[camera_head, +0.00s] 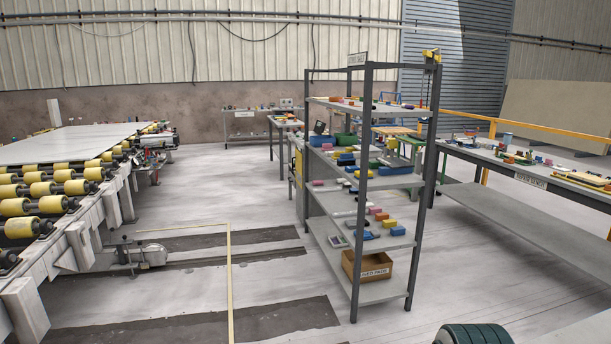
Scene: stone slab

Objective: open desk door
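No desk door can be made out clearly in the head view. A long grey bench (497,177) with a lower shelf stands on the right, with a sign on its front edge and no door visible on it. A small desk (284,122) stands at the back centre. Something with a yellow panel (299,167) stands partly hidden behind the shelving; I cannot tell whether it is a door. My gripper is not in view.
A grey shelving rack (354,290) holding bricks and a cardboard box (366,269) stands in the centre. A roller conveyor (62,203) fills the left. A yellow line (230,270) crosses open floor between them. A yellow rail (540,127) runs behind the bench.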

